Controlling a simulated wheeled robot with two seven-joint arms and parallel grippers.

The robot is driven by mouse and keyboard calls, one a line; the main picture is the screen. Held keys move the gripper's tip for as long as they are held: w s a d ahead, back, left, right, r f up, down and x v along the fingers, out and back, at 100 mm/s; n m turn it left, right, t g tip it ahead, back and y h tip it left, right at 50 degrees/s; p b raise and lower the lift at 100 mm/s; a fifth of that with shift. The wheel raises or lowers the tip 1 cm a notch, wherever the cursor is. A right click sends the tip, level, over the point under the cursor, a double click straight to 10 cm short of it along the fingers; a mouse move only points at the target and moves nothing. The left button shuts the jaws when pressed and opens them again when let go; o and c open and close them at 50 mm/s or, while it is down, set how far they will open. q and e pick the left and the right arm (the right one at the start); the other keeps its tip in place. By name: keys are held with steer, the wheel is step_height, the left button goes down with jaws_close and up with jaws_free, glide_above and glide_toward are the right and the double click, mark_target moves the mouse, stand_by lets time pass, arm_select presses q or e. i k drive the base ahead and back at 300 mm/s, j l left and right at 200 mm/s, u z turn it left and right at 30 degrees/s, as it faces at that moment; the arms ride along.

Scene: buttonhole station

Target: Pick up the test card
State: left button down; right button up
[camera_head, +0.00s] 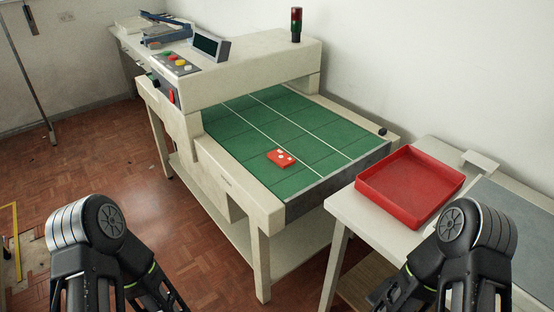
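A small flat orange-red piece with a few pale spots (281,157) lies on the green gridded bed (318,168) of the cream machine, near its front part. It looks like the test card, but it is too small to read. Nothing touches it from my side. Only links of my two arms show at the bottom left and bottom right, well short of the bed. Neither of my grippers is in view.
A cream bridge (245,72) with coloured buttons (176,64) spans the bed, and a signal light (296,24) stands on it. A red tray (410,187), empty, sits on a pale table (352,210) to the right. Brown floor is open at front left.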

mark_target(282, 158)
steer(key=j+z, duration=0.1)
steer(key=z, duration=0.95)
steer(key=j+z, duration=0.4)
steer(key=j, duration=0.15)
steer(key=j+z, duration=0.4)
steer(key=j, duration=0.15)
steer(key=j+z, duration=0.4)
steer(key=j, duration=0.15)
steer(key=k+j, duration=0.1)
steer(key=j, duration=0.3)
steer(key=k+j, duration=0.1)
steer(key=j, duration=0.3)
steer(key=k+j+z, duration=0.1)
steer(key=j, duration=0.3)
